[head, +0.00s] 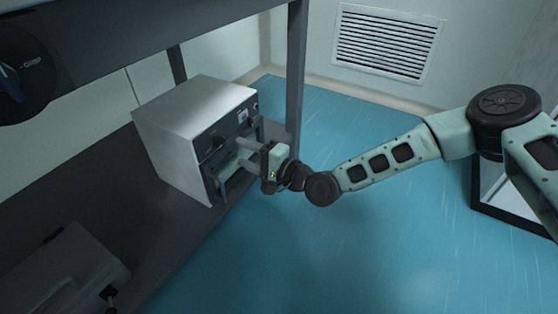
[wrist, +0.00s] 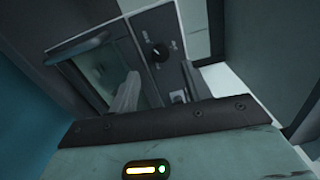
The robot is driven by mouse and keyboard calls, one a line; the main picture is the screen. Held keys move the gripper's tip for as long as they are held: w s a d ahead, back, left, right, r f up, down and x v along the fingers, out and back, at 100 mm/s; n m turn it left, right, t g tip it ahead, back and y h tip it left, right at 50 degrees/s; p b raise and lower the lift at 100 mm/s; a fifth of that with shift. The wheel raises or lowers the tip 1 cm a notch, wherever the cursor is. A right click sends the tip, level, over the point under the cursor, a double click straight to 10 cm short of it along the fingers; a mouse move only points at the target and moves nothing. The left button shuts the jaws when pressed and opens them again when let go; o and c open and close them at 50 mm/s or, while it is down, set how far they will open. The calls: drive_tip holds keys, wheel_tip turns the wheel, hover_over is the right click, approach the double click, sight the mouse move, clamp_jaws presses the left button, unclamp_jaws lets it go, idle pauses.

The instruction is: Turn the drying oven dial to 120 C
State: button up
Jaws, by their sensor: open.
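The drying oven (head: 180,120) is a pale metal box with a dark front, standing on a dark bench in the head view. In the wrist view, its black round dial (wrist: 159,52) sits on the dark panel right of the door window (wrist: 100,68). Small pale marks surround the dial, too small to read. My gripper (head: 246,150) is in front of the oven front. It is open and empty, and its fingers (wrist: 157,88) point toward the panel, with the dial beyond them. I cannot tell whether a finger touches the oven.
The door handle (wrist: 78,47) crosses the window's upper left in the wrist view. A dark post (head: 296,75) stands right of the oven. A grey case-like object (head: 65,270) lies on the bench at lower left.

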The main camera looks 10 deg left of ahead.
drive_tip(key=p+v, duration=0.2)
drive_tip(key=v, duration=0.8)
drive_tip(key=shift+p, duration=0.35)
drive_tip(key=shift+d, duration=0.15)
drive_tip(key=s+d+r+n+g+h+p, duration=0.2)
drive_tip(key=s+d+r+n+g+h, duration=0.2)
drive_tip(key=s+d+r+n+h, duration=0.55)
drive_tip(key=s+d+r+n+g+h+p, duration=0.1)
drive_tip(key=s+d+r+n+g+h, duration=0.25)
drive_tip(key=s+d+r+h, duration=0.65)
drive_tip(key=s+r+y+p, duration=0.1)
drive_tip(key=s+r+p, duration=0.1)
drive_tip(key=r+p, duration=1.7)
drive_tip(key=s+r+y+p, duration=0.2)
drive_tip(key=r+p, duration=1.7)
drive_tip(key=shift+s+d+r, duration=0.2)
drive_tip(key=shift+d, duration=0.3)
